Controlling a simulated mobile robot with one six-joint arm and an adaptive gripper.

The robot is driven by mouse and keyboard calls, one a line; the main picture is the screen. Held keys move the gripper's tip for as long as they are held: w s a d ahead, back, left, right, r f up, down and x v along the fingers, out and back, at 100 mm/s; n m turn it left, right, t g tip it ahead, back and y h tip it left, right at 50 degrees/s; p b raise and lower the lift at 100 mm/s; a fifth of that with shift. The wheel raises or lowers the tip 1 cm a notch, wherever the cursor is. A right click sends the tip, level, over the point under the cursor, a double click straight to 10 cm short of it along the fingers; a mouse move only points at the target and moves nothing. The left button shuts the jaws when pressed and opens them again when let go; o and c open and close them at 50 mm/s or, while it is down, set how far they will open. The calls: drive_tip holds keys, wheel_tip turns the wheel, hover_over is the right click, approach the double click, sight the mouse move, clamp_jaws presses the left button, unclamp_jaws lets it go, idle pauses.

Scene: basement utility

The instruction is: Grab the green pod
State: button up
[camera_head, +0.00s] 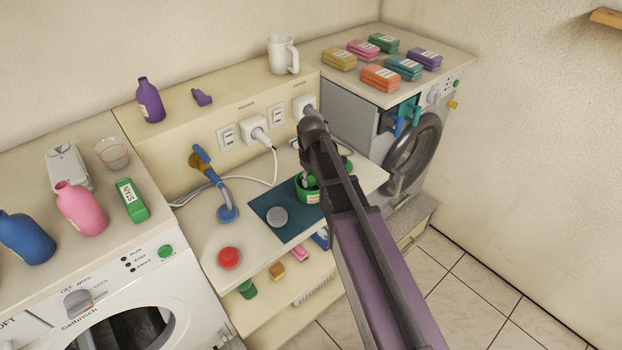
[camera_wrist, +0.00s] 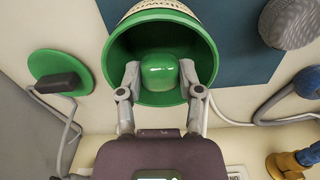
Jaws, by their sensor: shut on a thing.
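A green pod (camera_wrist: 159,72) shows in the wrist view inside a green tub (camera_wrist: 160,15) with a white label band. My gripper (camera_wrist: 159,78) reaches into the tub's mouth, with one finger on each side of the pod, shut on it. In the head view, the green tub (camera_head: 313,197) stands at the edge of a dark blue mat (camera_head: 262,206). My gripper (camera_head: 306,180) is at its opening there, and the pod cannot be made out in that view.
A green disc (camera_wrist: 60,70) with a dark handle lies beside the tub. A grey round thing (camera_head: 277,217) is on the mat, with a red knob (camera_head: 229,258) nearer the front. White cables run behind, from wall sockets (camera_head: 254,132).

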sight(311, 177)
drive_tip(key=shift+r+p, duration=2.3)
drive_tip(key=shift+r, duration=0.35)
